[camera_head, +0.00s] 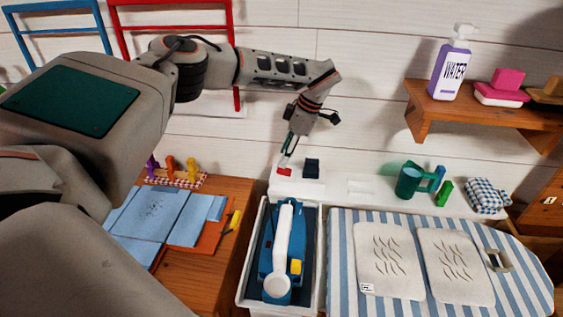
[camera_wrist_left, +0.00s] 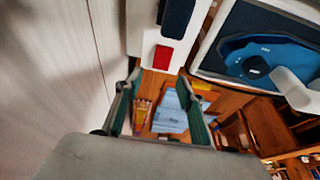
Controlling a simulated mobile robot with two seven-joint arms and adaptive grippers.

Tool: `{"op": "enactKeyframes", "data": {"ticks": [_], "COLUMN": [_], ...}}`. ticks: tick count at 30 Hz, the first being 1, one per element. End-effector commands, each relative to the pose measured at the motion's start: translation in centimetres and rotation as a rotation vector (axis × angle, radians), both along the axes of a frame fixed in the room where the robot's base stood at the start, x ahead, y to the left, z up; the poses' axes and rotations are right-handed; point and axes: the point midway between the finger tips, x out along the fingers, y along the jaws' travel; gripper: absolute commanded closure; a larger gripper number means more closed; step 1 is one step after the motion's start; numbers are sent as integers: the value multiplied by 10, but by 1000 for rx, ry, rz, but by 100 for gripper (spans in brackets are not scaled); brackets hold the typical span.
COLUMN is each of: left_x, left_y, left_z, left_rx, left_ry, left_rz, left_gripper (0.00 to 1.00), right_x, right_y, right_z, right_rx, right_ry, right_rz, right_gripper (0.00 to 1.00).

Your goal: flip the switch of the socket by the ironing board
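A red switch (camera_head: 284,171) sits on a white ledge or panel (camera_head: 335,188) along the wall, left of a dark blue block, perhaps the socket (camera_head: 311,168). My left gripper (camera_head: 286,158) points down just above the red switch. In the left wrist view the red switch (camera_wrist_left: 163,57) lies just beyond the two green-sided fingertips (camera_wrist_left: 159,72), which are apart with nothing between them. I cannot tell whether a finger touches the switch. The blue-and-white striped ironing board (camera_head: 343,285) is at the lower right. My right gripper is not in view.
A blue-and-white iron (camera_head: 283,235) stands in a white-rimmed tray (camera_head: 319,250) below the switch. A green cup (camera_head: 408,180) and checked cloth (camera_head: 487,195) are on the right. A wooden shelf (camera_head: 440,108) holds a purple bottle (camera_head: 451,70). Folded blue cloths (camera_head: 150,212) lie left.

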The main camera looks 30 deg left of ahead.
Motion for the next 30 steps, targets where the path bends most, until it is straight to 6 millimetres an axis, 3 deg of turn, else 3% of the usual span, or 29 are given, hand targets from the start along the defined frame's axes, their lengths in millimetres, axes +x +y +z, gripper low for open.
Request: {"op": "enactKeyframes", "data": {"ticks": [6,12,30], "left_x": [7,10,11], "left_y": [-14,-21,-23], "left_z": [42,64,70], "left_rx": [1,1,0], "left_ry": [-3,0,0], "left_rz": [0,0,-1], "left_gripper": [61,61,61], "right_x": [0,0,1], "right_y": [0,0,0], "right_z": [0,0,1], "right_rx": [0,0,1], "right_ry": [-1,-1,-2], "right_rz": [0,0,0], "right_gripper": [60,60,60]}}
